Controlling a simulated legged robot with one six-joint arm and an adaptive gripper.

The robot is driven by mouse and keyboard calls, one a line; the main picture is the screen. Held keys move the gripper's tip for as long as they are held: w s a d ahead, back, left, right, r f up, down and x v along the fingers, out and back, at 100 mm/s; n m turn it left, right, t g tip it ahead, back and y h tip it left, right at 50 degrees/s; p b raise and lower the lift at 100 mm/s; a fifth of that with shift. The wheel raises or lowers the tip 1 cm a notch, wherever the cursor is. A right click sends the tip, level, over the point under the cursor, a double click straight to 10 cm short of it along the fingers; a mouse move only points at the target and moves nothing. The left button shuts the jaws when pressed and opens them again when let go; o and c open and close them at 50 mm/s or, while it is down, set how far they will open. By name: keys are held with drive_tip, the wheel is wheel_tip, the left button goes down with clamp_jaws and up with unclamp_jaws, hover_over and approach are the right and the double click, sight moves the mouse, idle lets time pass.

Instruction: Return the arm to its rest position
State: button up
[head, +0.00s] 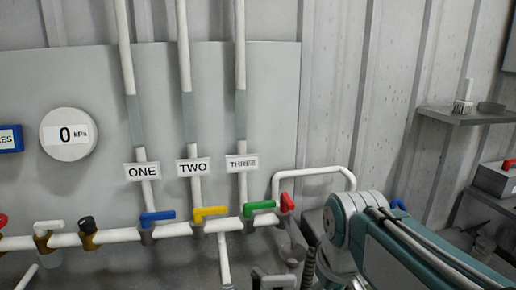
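My arm shows at the lower right in the head view, a white and teal joint with teal and dark links running off to the lower right. A dark angular part at the bottom edge, left of the joint, seems to be part of my gripper (273,280). Most of it is cut off by the frame, so its fingers and anything between them are hidden. It appears below the white pipe with the valves, and I cannot tell how far it is from the pipe.
A white pipe carries a blue valve handle (157,217), a yellow one (210,213), a green one (260,206) and a red one (287,202). Labels ONE, TWO and THREE hang above. A gauge (68,134) reads 0 kPa. A shelf (465,117) is at right.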

drive_tip(key=s+d+f+m+t, duration=0.3)
drive_tip(key=s+m, duration=0.1)
drive_tip(key=s, duration=0.4)
drive_tip(key=shift+s+d+f, duration=0.2)
drive_tip(key=shift+f, duration=0.1)
